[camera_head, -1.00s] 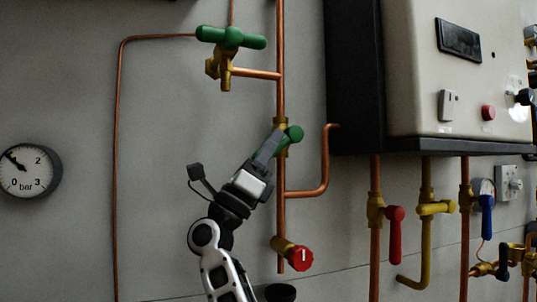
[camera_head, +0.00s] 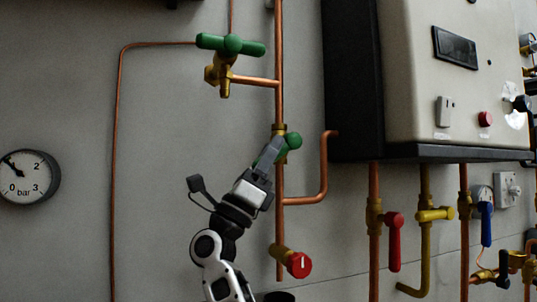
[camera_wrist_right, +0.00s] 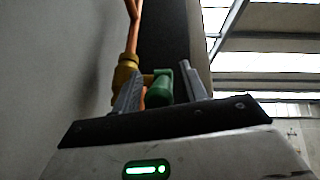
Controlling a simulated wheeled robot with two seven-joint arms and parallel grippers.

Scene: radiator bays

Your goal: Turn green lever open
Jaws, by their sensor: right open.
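A green lever (camera_head: 293,140) sits on a brass valve (camera_head: 279,130) on the vertical copper pipe, left of the boiler. My right gripper (camera_head: 270,152) reaches up to it from the lower left, and its fingers hide part of the lever. In the right wrist view the green lever (camera_wrist_right: 160,90) lies between the two spread fingers of my right gripper (camera_wrist_right: 160,75). The gripper is open; whether a finger touches the lever I cannot tell. A second green handle, a T-shaped one (camera_head: 232,45), sits on a brass valve higher up to the left. My left gripper is not in view.
A boiler (camera_head: 420,80) juts out at the right, with a red lever (camera_head: 395,240), a yellow one (camera_head: 434,214) and a blue one (camera_head: 486,222) below it. A red knob (camera_head: 299,265) sits below the green lever. A pressure gauge (camera_head: 28,177) is at the far left.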

